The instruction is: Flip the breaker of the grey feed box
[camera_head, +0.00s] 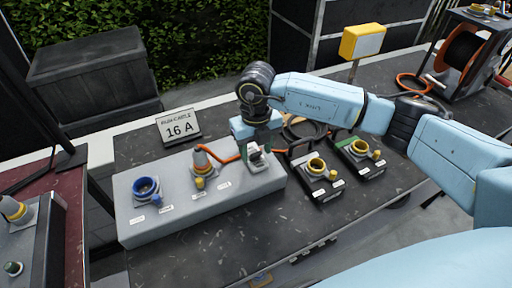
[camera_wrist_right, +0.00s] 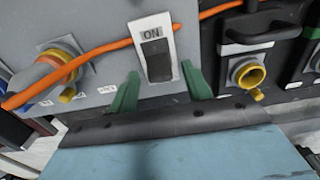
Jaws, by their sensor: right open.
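The grey feed box (camera_head: 195,218) lies on the dark table in the head view. Its breaker is a dark switch (camera_wrist_right: 156,60) on a white plate marked ON in the right wrist view, near the box's right end. My right gripper (camera_head: 256,153) is over that end in the head view, partly covering the breaker. In the wrist view its green fingers (camera_wrist_right: 160,92) are apart, on either side of the lower part of the switch plate, with nothing between them gripped. Whether they touch the box I cannot tell. My left gripper is not in view.
An orange cable (camera_head: 228,158) runs from a plug (camera_head: 203,165) in the box past the breaker. A blue socket (camera_head: 147,190) is at the box's left end. Black boxes with yellow sockets (camera_head: 317,167) stand to the right. A "16 A" sign (camera_head: 179,128) stands behind.

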